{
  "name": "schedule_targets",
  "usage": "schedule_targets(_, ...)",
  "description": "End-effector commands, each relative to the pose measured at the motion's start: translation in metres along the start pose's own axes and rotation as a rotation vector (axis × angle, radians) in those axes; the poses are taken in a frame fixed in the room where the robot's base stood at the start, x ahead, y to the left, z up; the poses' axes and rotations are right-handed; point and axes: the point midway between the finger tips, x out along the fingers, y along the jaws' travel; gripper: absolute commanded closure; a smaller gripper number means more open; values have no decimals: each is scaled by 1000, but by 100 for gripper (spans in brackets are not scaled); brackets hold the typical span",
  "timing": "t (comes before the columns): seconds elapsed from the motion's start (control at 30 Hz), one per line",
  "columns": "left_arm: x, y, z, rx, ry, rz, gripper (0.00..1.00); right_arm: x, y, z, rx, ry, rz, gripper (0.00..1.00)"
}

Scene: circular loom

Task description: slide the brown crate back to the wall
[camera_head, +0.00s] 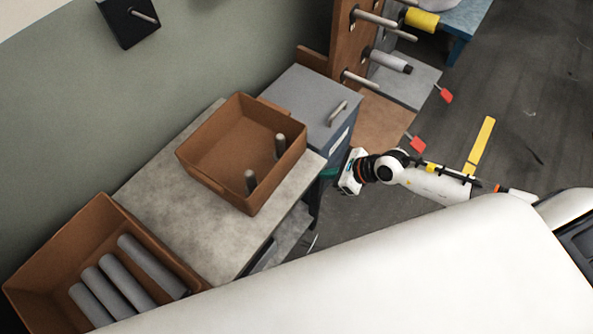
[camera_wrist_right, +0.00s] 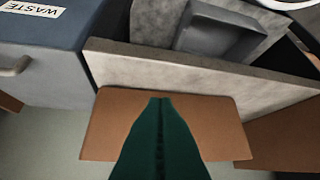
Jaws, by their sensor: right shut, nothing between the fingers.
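The brown crate (camera_head: 215,183) is an open box on a grey tabletop (camera_head: 160,205). Two grey upright pegs (camera_head: 280,145) show at its front side. A strip of bare tabletop lies between the crate and the wall (camera_head: 200,50). My right gripper (camera_head: 330,172) is off the table's front edge, apart from the crate. In the right wrist view its green fingers (camera_wrist_right: 158,105) are shut and empty, pointing at the crate's brown front wall (camera_wrist_right: 215,125). That view appears upside down. My left gripper is not in view.
A second brown crate (camera_head: 50,245) with several grey rolls stands at the table's left end. A grey-blue waste bin (camera_head: 300,95) stands at the right end, labelled in the wrist view (camera_wrist_right: 35,12). A brown rack with rods (camera_head: 345,50) stands beyond. Dark floor is open at right.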

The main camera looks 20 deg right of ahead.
Motion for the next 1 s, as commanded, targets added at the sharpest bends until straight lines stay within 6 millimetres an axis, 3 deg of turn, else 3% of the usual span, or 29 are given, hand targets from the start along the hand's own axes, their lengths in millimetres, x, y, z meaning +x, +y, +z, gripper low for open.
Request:
schedule_targets(0.37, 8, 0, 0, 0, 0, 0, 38, 80, 0, -3, 5, 5, 0, 100)
schedule_targets(0.6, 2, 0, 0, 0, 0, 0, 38, 99, 0, -26, 4, 3, 0, 100)
schedule_targets(1.0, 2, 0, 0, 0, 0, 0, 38, 103, 0, -29, 4, 2, 0, 100)
